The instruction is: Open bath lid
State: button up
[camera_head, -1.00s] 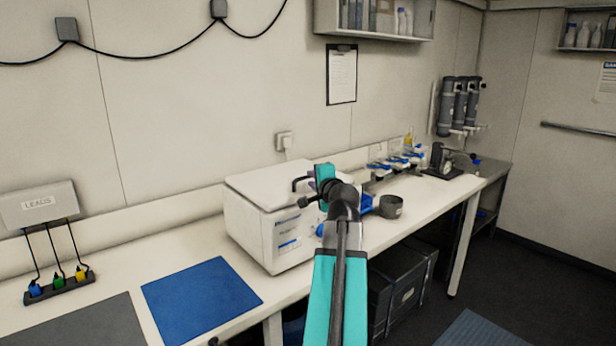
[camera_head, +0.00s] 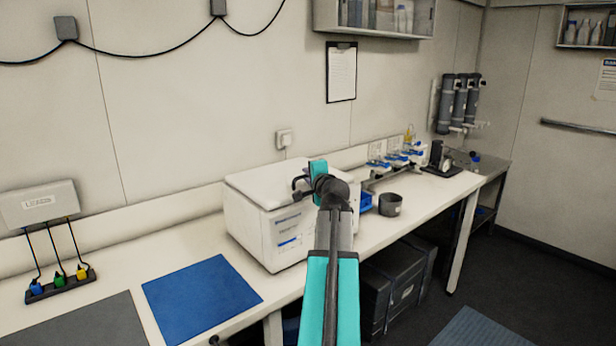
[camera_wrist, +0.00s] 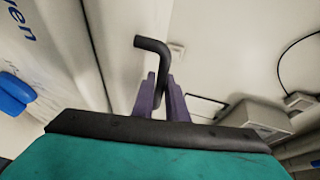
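The bath is a white box (camera_head: 290,240) with blue-and-dark front markings on the bench. Its white lid (camera_head: 262,182) lies down on it. A black bent handle (camera_head: 298,184) stands at the lid's right side; it also shows in the wrist view (camera_wrist: 152,44). My gripper (camera_head: 311,184) is at the handle, with the teal wrist partly covering it in the head view. In the wrist view my purple fingers (camera_wrist: 162,90) stand close on both sides of the handle's rod, which fills the narrow gap. The handle's lower part is hidden behind my gripper.
A blue mat (camera_head: 200,298) and a grey mat (camera_head: 85,325) lie left of the bath. A dark cup (camera_head: 390,205) and a blue tray (camera_head: 366,203) stand to the right, with pipettes (camera_head: 395,160) behind. A dark crate (camera_head: 395,280) is under the bench.

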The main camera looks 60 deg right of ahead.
grip_shut()
jog(key=shift+r, duration=0.15)
